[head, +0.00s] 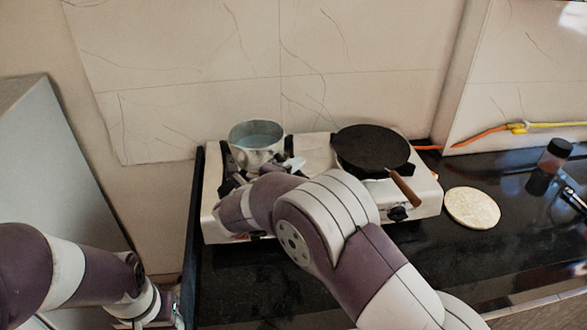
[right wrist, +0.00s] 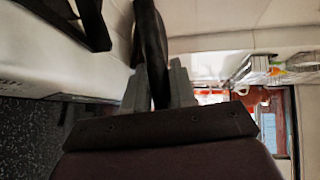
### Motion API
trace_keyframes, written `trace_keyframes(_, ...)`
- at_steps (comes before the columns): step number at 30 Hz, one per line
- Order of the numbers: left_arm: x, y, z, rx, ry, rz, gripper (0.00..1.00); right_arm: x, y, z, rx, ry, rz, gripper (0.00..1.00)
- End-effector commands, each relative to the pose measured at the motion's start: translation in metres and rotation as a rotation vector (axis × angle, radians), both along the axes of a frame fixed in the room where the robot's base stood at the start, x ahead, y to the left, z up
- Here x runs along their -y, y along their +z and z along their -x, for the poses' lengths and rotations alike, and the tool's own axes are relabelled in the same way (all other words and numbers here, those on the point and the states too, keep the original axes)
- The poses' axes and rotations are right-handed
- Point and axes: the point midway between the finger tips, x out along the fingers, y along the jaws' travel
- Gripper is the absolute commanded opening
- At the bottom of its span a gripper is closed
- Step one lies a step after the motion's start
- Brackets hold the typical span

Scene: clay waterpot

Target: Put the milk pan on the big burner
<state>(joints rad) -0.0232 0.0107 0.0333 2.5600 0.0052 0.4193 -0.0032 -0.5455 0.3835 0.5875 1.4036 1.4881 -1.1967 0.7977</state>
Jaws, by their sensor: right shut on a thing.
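The milk pan (head: 257,142), a small silvery pot with a bluish inside, is at the left burner of the white stove (head: 425,195). It looks about level; I cannot tell whether it rests on the burner or hangs just above it. My right gripper (right wrist: 158,88) is shut on the pan's black handle (right wrist: 150,40), which runs between its grey fingers in the right wrist view. In the head view my right arm hides these fingers and most of the left burner. My left gripper (head: 172,305) is low at the left, away from the stove, its fingers unclear.
A flat black pan (head: 370,148) with a brown handle covers the right burner. A round pale board (head: 472,208) lies on the black counter (head: 270,285) right of the stove. A dark bottle (head: 550,165) stands farther right. A tiled wall rises behind the stove.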

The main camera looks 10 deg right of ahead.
Motion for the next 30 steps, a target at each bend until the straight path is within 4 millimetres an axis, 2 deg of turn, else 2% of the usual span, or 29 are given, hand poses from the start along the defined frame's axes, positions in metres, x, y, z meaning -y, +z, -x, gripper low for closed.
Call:
trace_keyframes(4,0.000,0.000,0.000,0.000,0.000,0.000,0.51,0.000,0.001,0.000,0.001,0.001,-0.001,0.00)
trace_keyframes(5,0.000,0.000,0.000,0.000,0.000,0.000,0.51,0.000,-0.001,0.000,-0.003,0.000,0.000,0.35)
trace_keyframes(6,0.000,0.000,0.000,0.000,0.000,0.000,0.51,0.000,-0.001,0.000,-0.003,0.000,0.000,0.48)
trace_keyframes(7,0.000,0.000,0.000,0.000,0.000,0.000,0.51,0.000,-0.001,0.000,-0.003,0.001,0.000,0.51)
trace_keyframes(17,0.000,-0.002,0.000,0.000,0.000,0.000,0.51,-0.004,0.001,0.004,-0.001,0.002,0.000,0.51)
trace_keyframes(30,0.000,-0.015,0.000,0.000,0.000,0.000,0.51,-0.068,0.022,0.079,-0.001,0.004,-0.001,0.51)
